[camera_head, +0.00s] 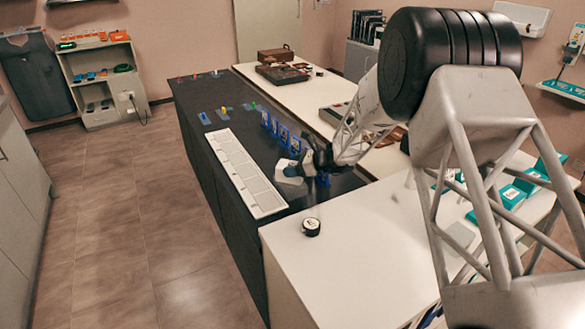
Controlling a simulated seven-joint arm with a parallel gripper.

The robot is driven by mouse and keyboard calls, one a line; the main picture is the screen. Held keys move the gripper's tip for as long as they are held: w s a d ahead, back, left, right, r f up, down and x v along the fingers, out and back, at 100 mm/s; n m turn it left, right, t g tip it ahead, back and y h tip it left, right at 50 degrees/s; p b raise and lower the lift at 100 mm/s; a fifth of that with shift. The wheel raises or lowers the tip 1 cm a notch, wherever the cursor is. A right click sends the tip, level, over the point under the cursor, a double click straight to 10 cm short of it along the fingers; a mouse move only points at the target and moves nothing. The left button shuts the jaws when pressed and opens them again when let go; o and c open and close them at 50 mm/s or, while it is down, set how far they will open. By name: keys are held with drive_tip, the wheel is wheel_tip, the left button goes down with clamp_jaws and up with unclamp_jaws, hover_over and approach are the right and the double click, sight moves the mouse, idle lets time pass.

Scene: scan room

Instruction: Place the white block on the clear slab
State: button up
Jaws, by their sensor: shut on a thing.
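My gripper (296,168) is low over the near end of the dark counter, reaching in from the right. It is shut on a small white block (289,175), just right of the long white tray. The fingertips are small and partly hidden, and I cannot tell whether the block touches the counter. I cannot tell for sure which one is the clear slab.
The long white compartmented tray (262,198) lies along the counter's left side. Blue upright holders (283,134) stand in a row behind my gripper. A round black-and-white item (311,227) sits on the near white table (345,260). The counter's far part (200,95) has free room.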

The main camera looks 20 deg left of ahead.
drive_tip(key=shift+f, duration=0.25)
drive_tip(key=shift+f, duration=0.15)
drive_tip(key=o, duration=1.1)
drive_tip(key=shift+f, duration=0.1)
drive_tip(key=shift+o, duration=0.2)
drive_tip(key=shift+r, duration=0.25)
drive_tip(key=v, duration=1.2)
drive_tip(key=shift+f, duration=0.1)
